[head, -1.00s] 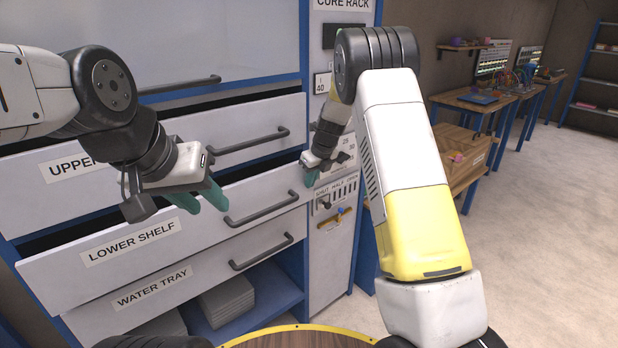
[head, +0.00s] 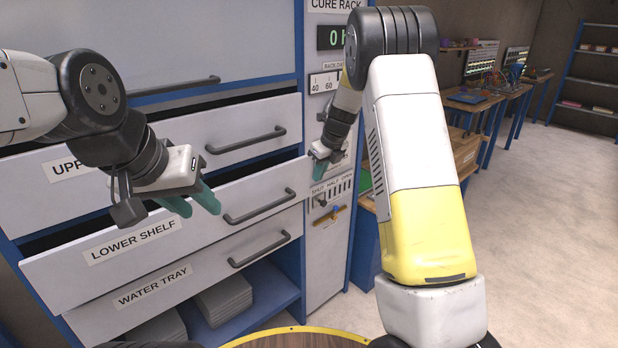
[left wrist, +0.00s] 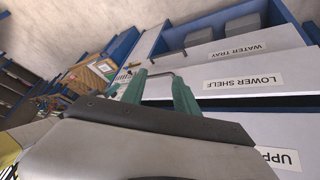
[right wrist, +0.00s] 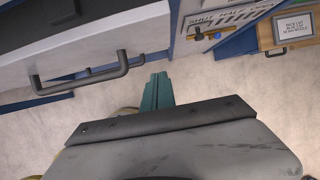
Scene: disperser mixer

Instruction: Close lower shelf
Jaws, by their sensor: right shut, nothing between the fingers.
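The lower shelf (head: 70,264) is a pale grey drawer front with a dark bar handle (head: 258,205). It stands out from the cabinet, with a dark gap above its left part. In the left wrist view its labelled front (left wrist: 285,78) lies just past my fingers. My left gripper (head: 195,205) has green fingers spread apart, is empty, and hovers in front of the lower shelf, left of its handle. My right gripper (head: 319,172) is shut and empty at the right end of the drawer front; contact cannot be told. Its fingers are together in the right wrist view (right wrist: 157,92).
The upper shelf (head: 235,125) is above, also with a dark gap over it. The water tray front (head: 80,318) is below. A control panel (head: 328,210) with levers stands right of the drawers. Open floor (head: 540,220) lies at the right.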

